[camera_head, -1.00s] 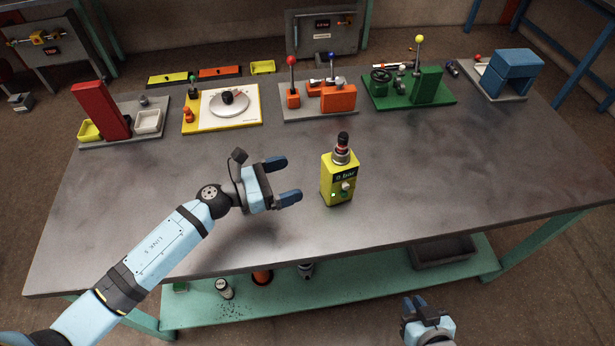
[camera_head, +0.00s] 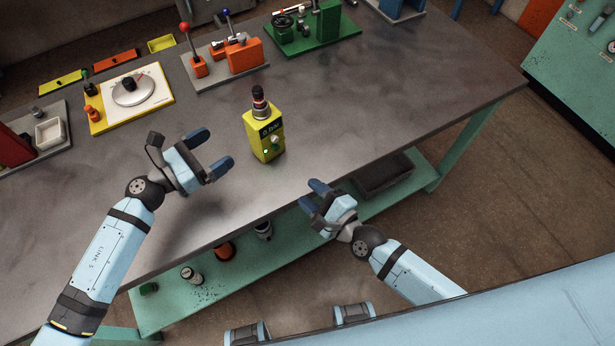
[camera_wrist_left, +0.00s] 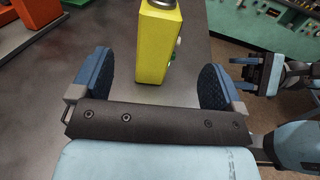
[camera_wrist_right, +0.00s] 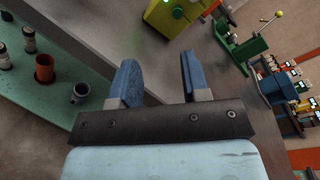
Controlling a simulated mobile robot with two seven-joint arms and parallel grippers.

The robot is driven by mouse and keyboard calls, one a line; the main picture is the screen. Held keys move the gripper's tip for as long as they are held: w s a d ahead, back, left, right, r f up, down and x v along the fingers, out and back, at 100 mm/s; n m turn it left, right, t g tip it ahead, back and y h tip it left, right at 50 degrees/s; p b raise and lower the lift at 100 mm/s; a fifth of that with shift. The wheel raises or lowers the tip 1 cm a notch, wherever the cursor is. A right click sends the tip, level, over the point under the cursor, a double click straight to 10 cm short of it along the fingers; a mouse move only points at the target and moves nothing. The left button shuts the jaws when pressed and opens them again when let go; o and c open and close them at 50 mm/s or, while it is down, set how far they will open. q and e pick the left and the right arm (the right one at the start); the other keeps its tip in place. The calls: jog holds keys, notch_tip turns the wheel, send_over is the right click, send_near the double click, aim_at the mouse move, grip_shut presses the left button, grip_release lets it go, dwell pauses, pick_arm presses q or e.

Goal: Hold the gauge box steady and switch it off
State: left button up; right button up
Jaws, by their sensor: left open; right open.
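The gauge box (camera_head: 264,136) is yellow, upright on the grey table, with a dark display, a pale knob (camera_head: 275,143) and a black-and-red fitting (camera_head: 259,102) on top. My left gripper (camera_head: 212,152) is open to its left, fingers pointing toward it. In the left wrist view the box (camera_wrist_left: 157,45) stands ahead, between the lines of the open fingers (camera_wrist_left: 158,85). My right gripper (camera_head: 312,198) is open and empty by the table's front edge, right of and nearer than the box. In the right wrist view the box (camera_wrist_right: 172,14) shows at the top with a lit green spot.
Along the table's back stand a yellow-based dial board (camera_head: 130,95), an orange lever unit (camera_head: 243,57) and a green valve unit (camera_head: 318,22). A lower shelf (camera_head: 215,281) holds cans and a dark tray (camera_head: 383,175). The table around the box is clear.

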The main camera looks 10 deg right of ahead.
aim_at(263, 118)
jog(key=w+m, duration=0.1)
jog(key=m, duration=0.3)
jog(key=w+m+t, duration=0.1)
jog(key=m, duration=0.3)
jog(key=w+m, duration=0.2)
jog(key=m, duration=0.2)
jog(key=shift+a+r, duration=0.2)
pick_arm(q)
jog(key=x, duration=1.4)
jog(key=shift+s, duration=0.1)
jog(key=c, duration=1.2)
pick_arm(e)
jog(key=shift+c, duration=0.4)
grip_shut()
jog(key=shift+a, duration=0.1)
